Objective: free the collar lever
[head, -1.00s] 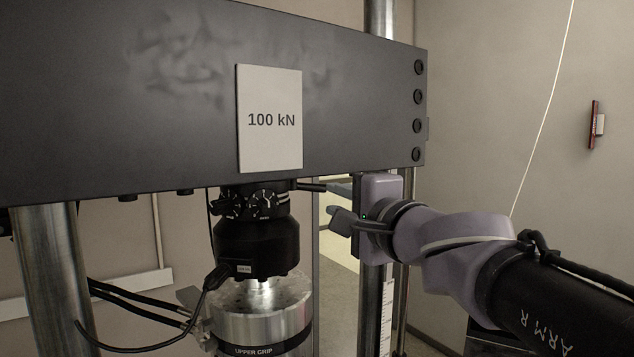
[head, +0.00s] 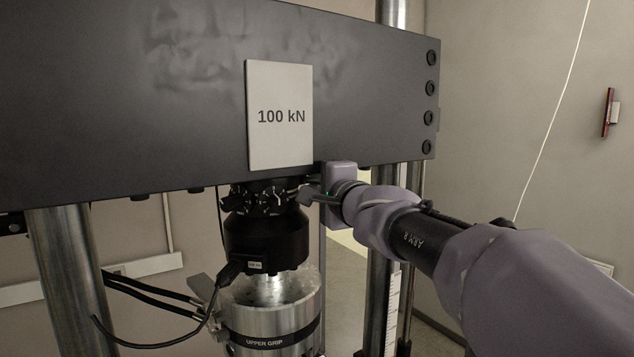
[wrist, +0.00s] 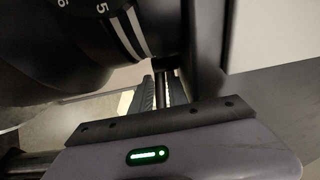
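The black collar (head: 262,198) with white-marked dials sits under the crossbeam, above the upper grip. In the wrist view the collar (wrist: 108,35) fills the upper left, with numbers and white stripes. The collar lever is not clear in the head view now; its right side is covered by my gripper. My gripper (head: 308,194) is at the collar's right side, just below the beam's lower edge. In the wrist view its dark fingers (wrist: 176,80) stand apart with a narrow gap.
The dark crossbeam (head: 180,100) with its 100 kN plate (head: 280,115) is close above my gripper. A steel column (head: 380,290) stands behind my arm. The metal upper grip (head: 270,320) is below, with black cables (head: 150,295) at its left.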

